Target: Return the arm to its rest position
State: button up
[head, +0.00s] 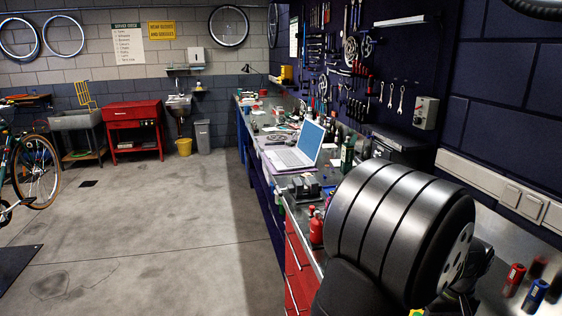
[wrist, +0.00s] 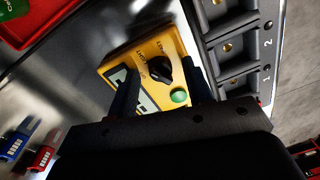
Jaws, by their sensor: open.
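My gripper (wrist: 160,78) shows in the wrist view with its two dark fingers apart. Nothing is seen held between them. A yellow tester (wrist: 148,68) with a black knob, a green button and a display lies beyond the fingers, and the fingers partly cover it. I cannot tell whether they touch it. In the head view my large grey arm link fills the right foreground, and the gripper's fingers are hidden there.
A dark tray (wrist: 233,50) with numbered compartments stands right of the tester. A red bin (wrist: 40,22) is at upper left. Further along are a laptop (head: 296,150) and a red bottle (head: 316,228). The left floor has free room.

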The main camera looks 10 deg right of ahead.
jog(key=shift+r, duration=0.75)
jog(key=o, duration=1.2)
jog(key=m+h, duration=0.2)
jog(key=h, duration=0.1)
jog(key=shift+s+a+r+t, duration=0.1)
jog(key=shift+r+t, duration=0.1)
jog(key=shift+t, duration=0.2)
jog(key=shift+a+r+m+t+h, duration=0.2)
jog(key=shift+a+m+t+h, duration=0.3)
jog(key=shift+m+h, duration=0.45)
jog(key=shift+w+a+r+m+h, duration=0.1)
jog(key=shift+w+a+m+h, duration=0.1)
jog(key=shift+a+m+h, duration=0.3)
jog(key=a+r+m+t+h, duration=0.1)
jog(key=a, duration=0.2)
jog(key=a+r+m+t+h, duration=0.1)
jog(key=a+t+h, duration=0.1)
jog(key=a, duration=0.1)
jog(key=w+a+r+m+t+h, duration=0.1)
jog(key=a+r+t+h, duration=0.1)
jog(key=a, duration=0.1)
jog(key=shift+a+m, duration=0.2)
jog(key=shift+m, duration=0.05)
jog(key=shift+w+x, duration=0.2)
jog(key=shift+x, duration=4.8)
